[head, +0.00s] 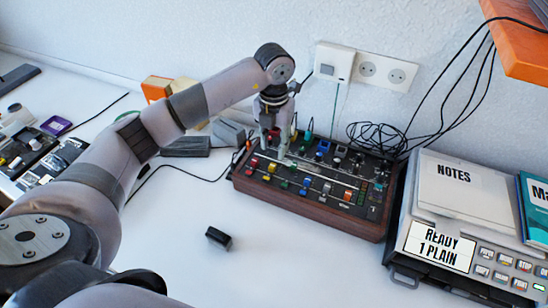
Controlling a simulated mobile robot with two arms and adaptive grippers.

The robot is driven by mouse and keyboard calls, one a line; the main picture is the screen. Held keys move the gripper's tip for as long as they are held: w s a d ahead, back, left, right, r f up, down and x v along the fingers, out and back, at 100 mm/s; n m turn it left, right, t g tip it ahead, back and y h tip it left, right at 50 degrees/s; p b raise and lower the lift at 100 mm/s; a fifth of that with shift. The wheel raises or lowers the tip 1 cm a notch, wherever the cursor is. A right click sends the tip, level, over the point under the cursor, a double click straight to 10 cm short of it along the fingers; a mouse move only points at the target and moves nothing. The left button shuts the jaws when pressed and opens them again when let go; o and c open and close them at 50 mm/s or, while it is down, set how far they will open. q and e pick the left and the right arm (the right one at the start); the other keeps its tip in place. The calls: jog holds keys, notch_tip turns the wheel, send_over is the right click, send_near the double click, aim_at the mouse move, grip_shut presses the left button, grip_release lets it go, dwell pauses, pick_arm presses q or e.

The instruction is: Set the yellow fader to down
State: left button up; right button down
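The mixer panel (310,215), a dark box with wooden sides and rows of small coloured caps, stands on the white table against the wall. A small yellow cap (271,168), which looks like the yellow fader, is on its left part, beside a red cap (254,163). Its exact setting is too small to read. My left gripper (275,138) points down over the back left of the panel, close above the caps. Its fingers hide part of the panel behind them, and I cannot tell how far apart they are. My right gripper is out of view.
A black block (219,238) lies on the table in front of the panel. A grey device (460,215) with a notebook on top stands close at the right. Black cables (378,137) lie behind the panel. An orange shelf (520,45) overhangs at the upper right.

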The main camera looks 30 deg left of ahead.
aim_at(274, 163)
pick_arm(q)
notch_tip(274, 163, down, 6)
jog(key=shift+f, duration=0.2)
grip_shut()
dwell(0.5)
dwell(0.4)
